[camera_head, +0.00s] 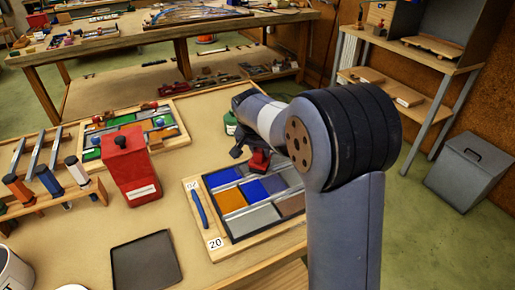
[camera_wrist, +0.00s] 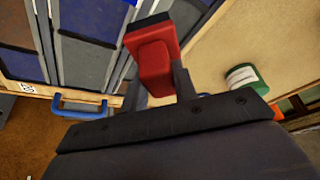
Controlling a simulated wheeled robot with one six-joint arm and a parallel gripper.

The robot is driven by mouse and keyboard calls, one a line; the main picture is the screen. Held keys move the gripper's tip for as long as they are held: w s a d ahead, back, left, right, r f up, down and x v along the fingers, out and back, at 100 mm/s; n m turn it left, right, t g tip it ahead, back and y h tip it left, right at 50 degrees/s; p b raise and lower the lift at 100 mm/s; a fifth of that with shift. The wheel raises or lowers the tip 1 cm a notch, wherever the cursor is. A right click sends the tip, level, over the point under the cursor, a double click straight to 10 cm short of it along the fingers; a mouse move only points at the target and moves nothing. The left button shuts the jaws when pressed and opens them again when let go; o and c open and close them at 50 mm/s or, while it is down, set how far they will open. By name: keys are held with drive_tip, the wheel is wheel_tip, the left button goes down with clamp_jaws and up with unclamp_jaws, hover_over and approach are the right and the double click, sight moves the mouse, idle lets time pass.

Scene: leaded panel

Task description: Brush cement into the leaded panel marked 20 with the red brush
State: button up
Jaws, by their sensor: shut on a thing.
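The panel marked 20 (camera_head: 247,197) lies on a wooden board on the bench, with blue, orange and grey panes between lead lines. Its number tag (camera_head: 215,243) is at the near left corner. My gripper (camera_head: 252,151) is over the panel's far edge, shut on the red brush (camera_head: 259,162). In the wrist view the red brush (camera_wrist: 155,60) sits between the fingers of my gripper (camera_wrist: 160,88), with panes and lead lines (camera_wrist: 85,50) beside it. I cannot tell whether the bristles touch the panel.
A red container (camera_head: 130,168) and a black tray (camera_head: 145,262) stand left. A second panel (camera_head: 172,133) is behind. A green container (camera_wrist: 243,77) with a white label is close to the brush.

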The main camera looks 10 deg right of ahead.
drive_tip(key=shift+s+f, duration=0.1)
drive_tip(key=shift+s, duration=0.05)
drive_tip(key=shift+s+d+b, duration=0.25)
drive_tip(key=shift+s+b, duration=0.05)
drive_tip(key=shift+s, duration=0.35)
drive_tip(key=shift+s+d+b, duration=0.25)
drive_tip(key=shift+s+b, duration=0.05)
drive_tip(key=shift+s, duration=0.35)
drive_tip(key=shift+s+d+b, duration=0.25)
drive_tip(key=shift+s+b, duration=0.05)
drive_tip(key=shift+s, duration=0.4)
drive_tip(key=shift+s+d+b, duration=0.25)
drive_tip(key=shift+s, duration=0.45)
drive_tip(key=shift+s, duration=0.1)
drive_tip(key=shift+s+d+b, duration=0.35)
drive_tip(key=shift+s, duration=0.4)
drive_tip(key=shift+s+d, duration=0.15)
drive_tip(key=shift+s, duration=0.45)
drive_tip(key=shift+s+d+b, duration=0.2)
drive_tip(key=shift+s+d, duration=0.05)
drive_tip(key=shift+s, duration=0.45)
drive_tip(key=shift+s+d+b, duration=0.2)
drive_tip(key=shift+s+d, duration=0.05)
drive_tip(key=shift+s, duration=0.45)
